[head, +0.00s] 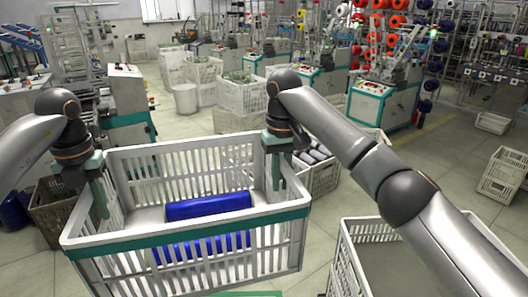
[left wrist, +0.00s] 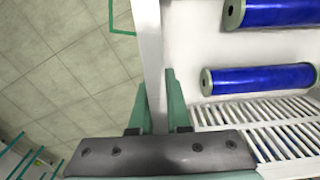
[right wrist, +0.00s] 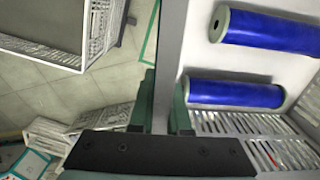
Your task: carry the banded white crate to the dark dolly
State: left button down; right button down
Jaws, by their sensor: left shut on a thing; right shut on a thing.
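The white crate with a green band (head: 185,240) is in the lower middle of the head view, slatted and open at the top. Blue bobbins (head: 208,206) lie inside; two show in the left wrist view (left wrist: 258,79) and two in the right wrist view (right wrist: 235,95). My left gripper (head: 100,195) is shut on the crate's left wall. My right gripper (head: 276,172) is shut on its right wall. The crate looks about level; its underside is hidden, so its height above the floor cannot be told. I cannot make out the dark dolly in any view.
Another white crate (head: 345,255) with a grey inside stands close at the lower right. A brown crate (head: 55,212) is at the left. A crate of grey bobbins (head: 322,175) stands just behind. Machines fill the background. Open floor (head: 440,165) shows at the right.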

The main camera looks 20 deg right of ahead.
aim_at(424, 278)
jog(key=k+l, duration=0.2)
jog(key=l, duration=0.15)
jog(key=k+l+z, duration=0.1)
jog(key=k+l, duration=0.15)
jog(key=l, duration=0.45)
jog(key=k+l+z, duration=0.15)
jog(key=l, duration=0.35)
jog(key=i+l, duration=0.1)
jog(key=l, duration=0.3)
jog(key=l+z, duration=0.1)
jog(key=l, duration=0.3)
jog(key=i+l+z, duration=0.1)
jog(key=i+l, duration=0.5)
jog(key=l, duration=0.1)
